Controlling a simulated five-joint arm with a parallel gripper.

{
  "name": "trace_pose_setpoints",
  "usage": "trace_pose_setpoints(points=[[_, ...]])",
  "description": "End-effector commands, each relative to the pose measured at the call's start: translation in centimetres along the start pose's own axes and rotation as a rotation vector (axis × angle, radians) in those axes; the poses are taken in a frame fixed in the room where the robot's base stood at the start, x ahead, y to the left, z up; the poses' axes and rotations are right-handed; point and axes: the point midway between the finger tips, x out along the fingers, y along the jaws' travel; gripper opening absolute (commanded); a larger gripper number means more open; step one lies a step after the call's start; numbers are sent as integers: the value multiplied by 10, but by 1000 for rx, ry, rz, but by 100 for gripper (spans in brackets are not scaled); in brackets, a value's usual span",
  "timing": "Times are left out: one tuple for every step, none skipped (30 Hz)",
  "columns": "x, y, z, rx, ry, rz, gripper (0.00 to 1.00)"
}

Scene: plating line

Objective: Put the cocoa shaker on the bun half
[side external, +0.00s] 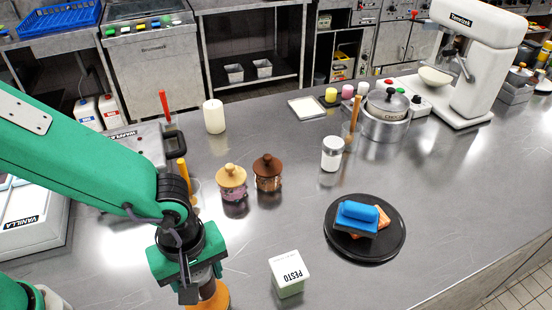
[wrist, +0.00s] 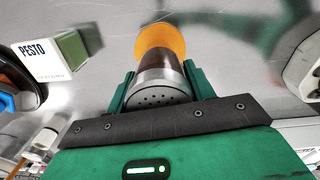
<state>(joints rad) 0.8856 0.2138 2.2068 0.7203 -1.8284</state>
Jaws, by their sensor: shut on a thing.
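The cocoa shaker (wrist: 158,88) has a metal lid with holes and a brown lower body. My gripper (wrist: 160,92) is shut on it, one green finger on each side. In the side view the gripper (side external: 203,283) is at the bottom left, and the shaker's brown body (side external: 207,291) shows just under it. A round orange-tan disc, which looks like the bun half (wrist: 163,36), lies directly below the shaker. It also shows at the bottom edge of the side view (side external: 217,300), partly hidden by shaker and gripper. I cannot tell whether shaker and disc touch.
A pesto box (side external: 289,274) stands to the right of my gripper. Beyond it is a dark plate (side external: 365,254) bearing a blue-topped item (side external: 357,217). Two lidded jars (side external: 232,182) (side external: 267,172) stand behind.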

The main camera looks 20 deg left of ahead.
Motion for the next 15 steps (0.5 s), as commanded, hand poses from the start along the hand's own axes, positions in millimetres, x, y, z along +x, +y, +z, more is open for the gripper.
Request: trace_pose_setpoints(points=[[7,-1,0,0,1,-4,22],[10,-1,0,0,1,-4,22],[14,-1,0,0,1,-4,22],[18,-1,0,0,1,-5,22],[21,-1,0,0,1,-5,22],[24,-1,0,0,1,-3,22],[26,-1,0,0,1,-3,22],[28,-1,0,0,1,-3,22],[30,0,0,0,1,-2,22],[30,0,0,0,0,-1,22],[31,0,0,0,0,0,22],[31,0,0,0,0,0,22],[31,0,0,0,0,0,22],[30,0,0,0,0,0,22],[30,0,0,0,0,0,22]])
